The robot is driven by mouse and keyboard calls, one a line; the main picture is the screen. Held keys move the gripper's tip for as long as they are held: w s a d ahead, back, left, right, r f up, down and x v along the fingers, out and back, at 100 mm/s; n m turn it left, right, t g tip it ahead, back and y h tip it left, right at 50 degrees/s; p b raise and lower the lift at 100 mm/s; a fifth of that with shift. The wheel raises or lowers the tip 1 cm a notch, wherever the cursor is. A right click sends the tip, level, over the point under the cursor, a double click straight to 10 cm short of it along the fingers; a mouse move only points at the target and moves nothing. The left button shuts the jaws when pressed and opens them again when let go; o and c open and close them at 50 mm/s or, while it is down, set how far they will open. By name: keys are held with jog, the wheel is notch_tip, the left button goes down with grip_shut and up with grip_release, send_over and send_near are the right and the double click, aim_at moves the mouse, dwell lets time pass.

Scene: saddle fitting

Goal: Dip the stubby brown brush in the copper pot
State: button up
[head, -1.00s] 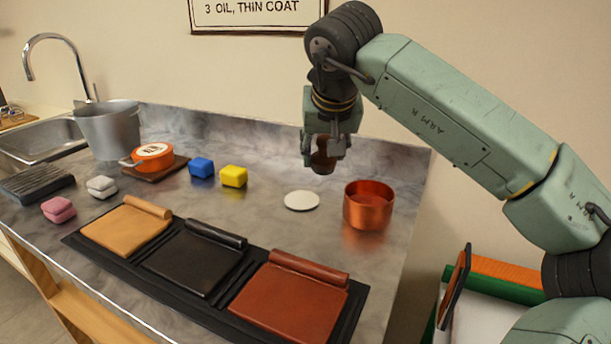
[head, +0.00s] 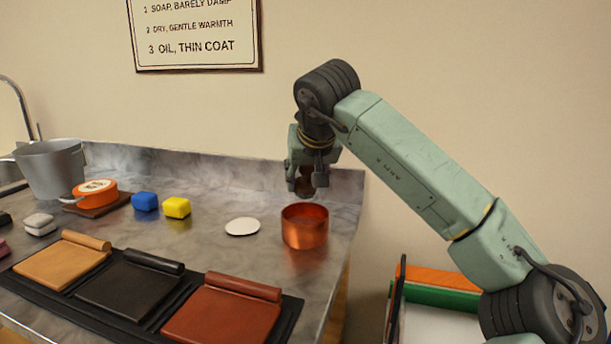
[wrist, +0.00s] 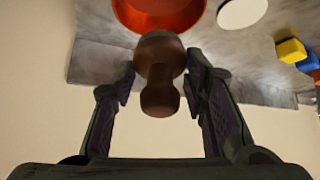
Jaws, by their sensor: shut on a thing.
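The stubby brown brush (wrist: 160,75) is held between the fingers of my gripper (wrist: 160,90) in the wrist view. In the head view my gripper (head: 307,180) is shut on the brush (head: 304,186), which hangs upright above and just behind the copper pot. The copper pot (head: 305,227) stands near the right end of the counter. Its rim also shows at the top of the wrist view (wrist: 160,18). The brush appears to be above the rim. The lower end of the brush is partly hidden by the fingers in the head view.
A white disc (head: 242,226) lies left of the pot. Yellow (head: 177,207) and blue (head: 145,201) blocks and an orange tin (head: 95,193) are further left. Leather panels with rolls (head: 222,310) lie along the front. The counter (head: 325,283) ends just right of the pot.

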jog(key=shift+f+b, duration=2.05)
jog(key=shift+f, duration=1.35)
jog(key=shift+r, duration=0.1)
notch_tip(320, 180, up, 7)
jog(key=p, duration=0.6)
notch_tip(320, 180, up, 4)
jog(key=p, duration=0.4)
jog(key=shift+r, duration=0.1)
dwell(0.4)
